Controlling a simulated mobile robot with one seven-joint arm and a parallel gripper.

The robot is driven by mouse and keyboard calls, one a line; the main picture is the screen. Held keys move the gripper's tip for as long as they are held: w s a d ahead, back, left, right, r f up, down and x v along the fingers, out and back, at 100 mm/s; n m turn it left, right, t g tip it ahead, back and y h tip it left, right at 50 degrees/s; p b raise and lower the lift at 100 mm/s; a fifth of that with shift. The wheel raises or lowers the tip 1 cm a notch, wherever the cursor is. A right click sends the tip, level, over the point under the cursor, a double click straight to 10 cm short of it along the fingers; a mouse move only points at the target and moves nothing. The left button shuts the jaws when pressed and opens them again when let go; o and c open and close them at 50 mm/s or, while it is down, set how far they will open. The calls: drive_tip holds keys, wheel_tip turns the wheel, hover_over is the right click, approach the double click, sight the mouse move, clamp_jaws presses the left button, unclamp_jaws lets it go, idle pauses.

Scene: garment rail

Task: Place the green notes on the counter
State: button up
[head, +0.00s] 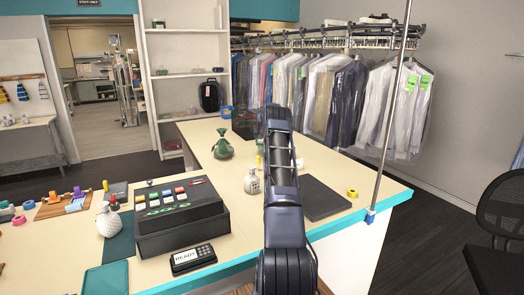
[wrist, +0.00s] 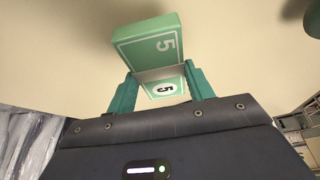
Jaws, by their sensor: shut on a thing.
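The green notes (wrist: 150,42) show in the wrist view as a thick green bundle with white borders and a "5". My gripper (wrist: 162,88) is shut on the notes, with one teal finger on each side of them. A plain beige surface fills the background behind them; I cannot tell whether the notes touch it. In the head view my dark arm reaches out over the counter (head: 322,160), which has a beige top and a teal edge. The gripper and the notes are hidden behind the arm there.
A cash register (head: 180,215) and card reader (head: 193,258) stand at the left front. A green bag-like thing (head: 222,147), a whitish bottle (head: 252,182), a dark flat pad (head: 318,198) and yellow tape (head: 352,193) are near the arm. A metal pole (head: 392,120) rises at the right edge.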

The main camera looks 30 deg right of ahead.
wheel_tip(320, 180, down, 5)
drive_tip(key=shift+r, duration=0.1)
idle(0.3)
drive_tip(key=o, duration=1)
drive_tip(key=shift+f, duration=0.2)
drive_tip(key=shift+r, duration=0.1)
